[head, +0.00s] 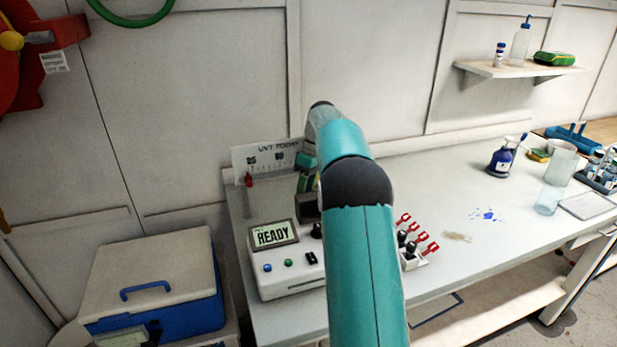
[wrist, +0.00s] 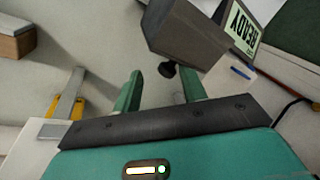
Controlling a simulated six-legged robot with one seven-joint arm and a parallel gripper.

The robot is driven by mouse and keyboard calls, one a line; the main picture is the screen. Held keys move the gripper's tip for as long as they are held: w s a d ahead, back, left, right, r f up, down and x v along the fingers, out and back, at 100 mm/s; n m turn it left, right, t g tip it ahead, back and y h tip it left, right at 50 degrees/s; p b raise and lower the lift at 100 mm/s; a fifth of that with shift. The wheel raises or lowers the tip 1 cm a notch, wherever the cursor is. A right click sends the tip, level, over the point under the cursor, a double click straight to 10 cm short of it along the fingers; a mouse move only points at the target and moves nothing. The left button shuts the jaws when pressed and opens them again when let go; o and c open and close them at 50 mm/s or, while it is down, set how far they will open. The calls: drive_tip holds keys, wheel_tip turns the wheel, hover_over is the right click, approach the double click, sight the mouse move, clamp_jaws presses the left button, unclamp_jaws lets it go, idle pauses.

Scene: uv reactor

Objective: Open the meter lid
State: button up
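The meter (head: 290,278) is a pale box on the bench's left end, its screen reading READY. The screen also shows upside down in the wrist view (wrist: 243,28). A dark grey block, seemingly the meter lid (wrist: 185,35), carries a small black knob (wrist: 167,69). Part of this block shows beside my arm in the head view (head: 305,207). My gripper (wrist: 161,76) is open, its two green fingers apart with the knob showing between their tips. I cannot tell whether they touch it. My arm hides the meter's right side in the head view.
A blue-and-white cooler (head: 155,285) is left of the bench. A printed card (head: 262,160) stands behind the meter. Mid-bench is largely clear.

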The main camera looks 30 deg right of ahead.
drive_tip(key=v, duration=1.1)
drive_tip(key=shift+r, duration=0.4)
drive_tip(key=shift+d, duration=0.15)
drive_tip(key=shift+r, duration=0.1)
